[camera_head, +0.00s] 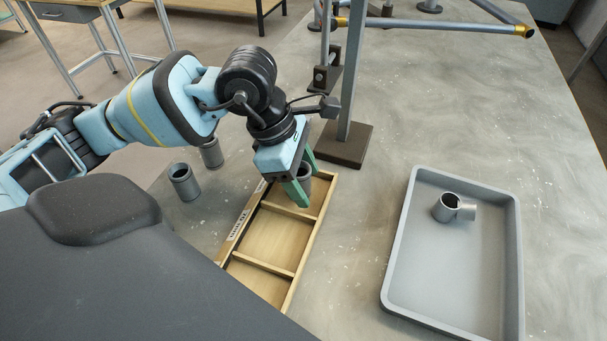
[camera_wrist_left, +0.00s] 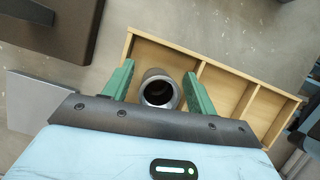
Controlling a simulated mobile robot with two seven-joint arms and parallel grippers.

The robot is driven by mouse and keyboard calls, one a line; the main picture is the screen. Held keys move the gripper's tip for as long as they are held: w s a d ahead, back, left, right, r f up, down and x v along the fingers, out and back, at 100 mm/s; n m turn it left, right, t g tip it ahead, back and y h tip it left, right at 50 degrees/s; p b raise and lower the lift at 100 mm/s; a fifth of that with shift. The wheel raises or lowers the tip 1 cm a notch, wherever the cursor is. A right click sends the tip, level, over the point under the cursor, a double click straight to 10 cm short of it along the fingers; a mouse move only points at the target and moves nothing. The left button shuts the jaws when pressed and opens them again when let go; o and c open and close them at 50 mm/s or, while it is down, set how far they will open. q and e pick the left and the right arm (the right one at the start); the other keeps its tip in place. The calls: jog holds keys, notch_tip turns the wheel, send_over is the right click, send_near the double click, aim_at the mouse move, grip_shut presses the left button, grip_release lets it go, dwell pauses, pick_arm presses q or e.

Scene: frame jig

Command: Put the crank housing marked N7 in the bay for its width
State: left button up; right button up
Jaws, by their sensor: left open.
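My left gripper (camera_head: 304,186) is open, with its green fingers pointing down over the far bay of the wooden divided box (camera_head: 314,231). A grey cylindrical housing (camera_wrist_left: 158,91) stands between the fingers in the left wrist view, upright inside the end bay of the box (camera_wrist_left: 236,68). A narrow gap shows between the housing and each finger. The fingers partly hide this housing in the head view. No N7 mark is readable on it. The middle and near bays look empty. My right gripper is not in view.
Two grey cylinders (camera_head: 184,182) (camera_head: 211,152) stand left of the box. A grey tray (camera_head: 402,245) on the right holds a grey pipe-like part (camera_head: 447,208). A post on a dark base (camera_head: 342,145) stands close behind the box. The table between box and tray is clear.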

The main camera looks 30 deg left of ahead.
pick_arm(q)
jog(key=v, duration=1.2)
jog(key=shift+p, duration=0.3)
